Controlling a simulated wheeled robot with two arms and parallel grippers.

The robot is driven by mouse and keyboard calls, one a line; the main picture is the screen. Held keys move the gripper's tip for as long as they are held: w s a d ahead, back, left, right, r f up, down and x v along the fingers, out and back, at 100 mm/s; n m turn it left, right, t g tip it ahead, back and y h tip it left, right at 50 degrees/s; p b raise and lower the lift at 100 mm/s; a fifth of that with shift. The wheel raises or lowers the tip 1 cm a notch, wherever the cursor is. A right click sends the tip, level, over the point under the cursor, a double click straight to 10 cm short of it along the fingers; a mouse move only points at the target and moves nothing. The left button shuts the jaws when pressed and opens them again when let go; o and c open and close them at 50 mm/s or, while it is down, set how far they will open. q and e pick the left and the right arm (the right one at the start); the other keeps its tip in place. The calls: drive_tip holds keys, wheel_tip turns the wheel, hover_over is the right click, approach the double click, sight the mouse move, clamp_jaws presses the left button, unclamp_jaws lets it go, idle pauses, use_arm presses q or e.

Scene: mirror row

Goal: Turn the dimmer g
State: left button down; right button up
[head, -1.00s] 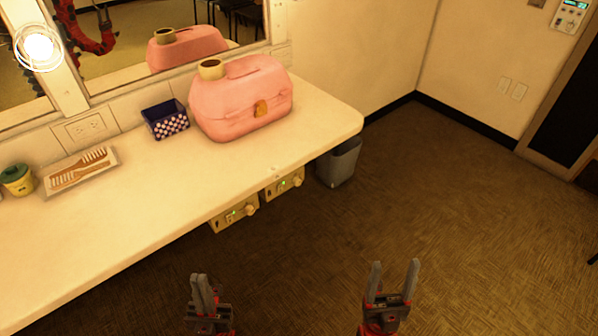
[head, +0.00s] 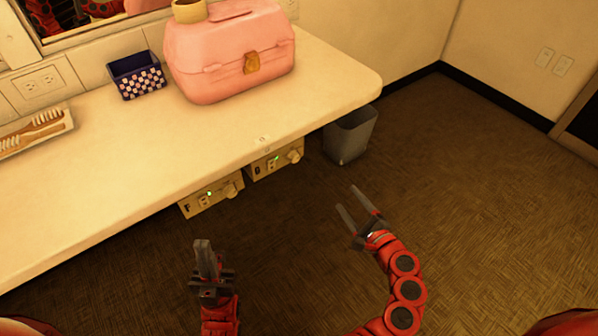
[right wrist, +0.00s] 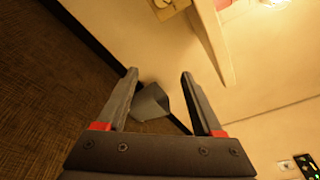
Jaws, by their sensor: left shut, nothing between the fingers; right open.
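Two beige dimmer boxes hang under the counter's front edge, each with a round knob and a small green light. The right box (head: 268,166) has its knob (head: 294,156) at its right end; the left box (head: 203,200) has its knob (head: 231,190) likewise. Their letters are too small to read surely. Part of a beige box (right wrist: 168,7) shows at the top of the right wrist view. My right gripper (head: 346,197) is open and empty, below and right of the right box, apart from it. My left gripper (head: 202,243) is shut and empty, below the left box.
The cream counter (head: 120,160) overhangs the boxes. On it stand a pink case (head: 225,60), a dotted blue basket (head: 137,77) and a tray with a brush (head: 35,132). A grey bin (head: 350,137) stands right of the boxes. The carpet (head: 480,210) in front is clear.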

drive_tip(key=s+a+r+n+y, duration=0.1)
drive_tip(key=s+a+r+y, duration=0.1)
drive_tip(key=a+r+y, duration=0.15)
drive_tip(key=b, duration=0.1)
approach(296, 160)
drive_tip(key=x, duration=0.8)
drive_tip(key=shift+w+a+r, duration=0.1)
drive_tip(key=shift+w, duration=0.25)
clamp_jaws()
